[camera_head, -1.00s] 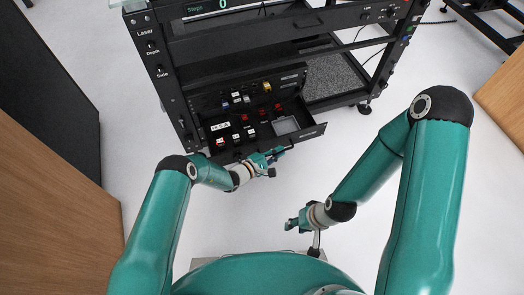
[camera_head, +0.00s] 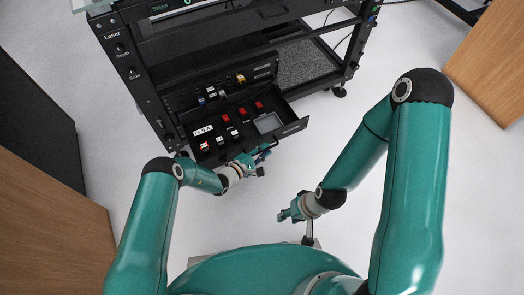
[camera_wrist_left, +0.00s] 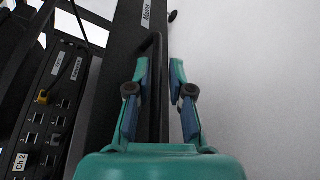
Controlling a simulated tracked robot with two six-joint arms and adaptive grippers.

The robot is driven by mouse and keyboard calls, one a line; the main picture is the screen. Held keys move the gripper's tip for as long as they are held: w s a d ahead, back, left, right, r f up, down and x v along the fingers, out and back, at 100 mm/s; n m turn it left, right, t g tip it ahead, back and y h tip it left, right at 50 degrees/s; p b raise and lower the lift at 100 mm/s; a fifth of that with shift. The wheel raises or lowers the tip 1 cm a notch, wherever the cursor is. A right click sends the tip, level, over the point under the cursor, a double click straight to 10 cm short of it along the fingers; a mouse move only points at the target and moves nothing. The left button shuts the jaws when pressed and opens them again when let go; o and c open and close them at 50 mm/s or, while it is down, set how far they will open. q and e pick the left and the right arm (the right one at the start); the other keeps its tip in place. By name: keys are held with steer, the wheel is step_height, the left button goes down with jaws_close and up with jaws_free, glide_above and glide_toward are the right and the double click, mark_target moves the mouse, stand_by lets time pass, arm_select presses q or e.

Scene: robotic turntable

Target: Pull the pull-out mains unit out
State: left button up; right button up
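The pull-out mains unit (camera_head: 291,130) is a black drawer low in the black rack, standing partly out towards me, with red and white switches and a grey pad inside. In the left wrist view its front panel (camera_wrist_left: 118,85) carries a "Mains" label and a black loop handle (camera_wrist_left: 155,60). My left gripper (camera_head: 266,152) is at the drawer's front. In the wrist view its fingers (camera_wrist_left: 160,100) straddle the handle, which lies close to the left finger; a gap shows towards the right finger. My right gripper (camera_head: 284,214) hangs lower, away from the rack; its fingers are too small to judge.
The rack (camera_head: 140,75) has a grey mesh shelf (camera_head: 305,65) right of the drawer. Wooden panels (camera_head: 45,230) stand at left, and a wooden box (camera_head: 490,65) at upper right. The pale floor (camera_head: 400,45) is clear in front of and right of the rack.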

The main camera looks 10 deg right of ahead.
arm_select(q)
steer(key=shift+r, duration=0.1)
steer(key=shift+a, duration=0.15)
steer(key=shift+s+a+r, duration=0.1)
steer(key=shift+a, duration=0.1)
steer(key=v, duration=1.1)
steer(key=shift+s, duration=0.2)
steer(key=shift+a, duration=0.1)
steer(key=shift+s, duration=0.1)
